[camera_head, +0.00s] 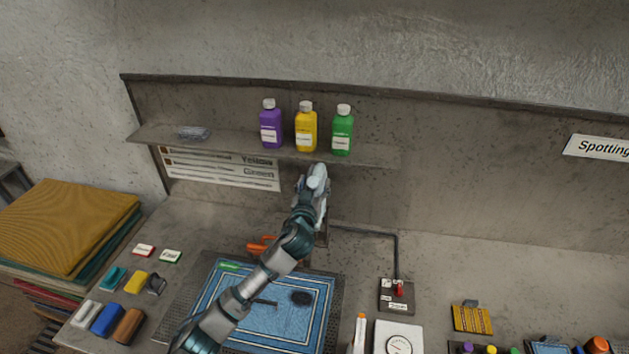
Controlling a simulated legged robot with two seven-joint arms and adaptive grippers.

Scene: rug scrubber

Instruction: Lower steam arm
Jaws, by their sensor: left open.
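My left arm reaches up from the bottom over the blue rug, and my left gripper (316,178) is open in front of the wall, just below the bottle shelf. It looks empty. A dark upright post (322,238) stands behind the rug, partly hidden by my gripper and forearm. A dark pipe (368,231) runs from it to the right and down to a control box (396,295) with a red switch. I cannot clearly make out the steam arm; my arm covers that area. My right gripper is not in view.
The blue bordered rug (320,318) has a dark stain (302,298). Orange handles (262,244) show behind it. Purple (270,127), yellow (306,130) and green (342,133) bottles stand on the shelf. Brushes lie left; a dial gauge (398,342) stands at the front.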

